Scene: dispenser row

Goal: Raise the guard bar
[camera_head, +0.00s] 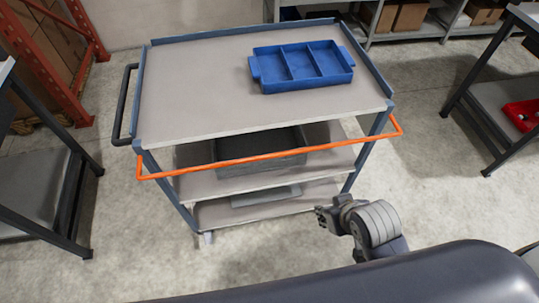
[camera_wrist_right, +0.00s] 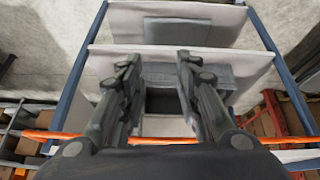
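The orange guard bar (camera_head: 270,155) runs across the front of a three-shelf cart, a little below its top shelf (camera_head: 190,95). Its bent ends meet the cart's sides. In the right wrist view the guard bar (camera_wrist_right: 268,139) crosses low in the picture, partly hidden behind my gripper. My right gripper (camera_head: 326,216) is in front of the cart, low and right of centre, apart from the bar. In the wrist view my right gripper (camera_wrist_right: 157,68) has its fingers spread with nothing between them. My left gripper is not in view.
A blue divided tray (camera_head: 312,87) stands on the top shelf. A dark grey bin (camera_head: 265,163) sits on the middle shelf. A black push handle (camera_head: 123,105) is at the cart's left. Tables stand at both sides; the floor (camera_head: 430,170) right of the cart is clear.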

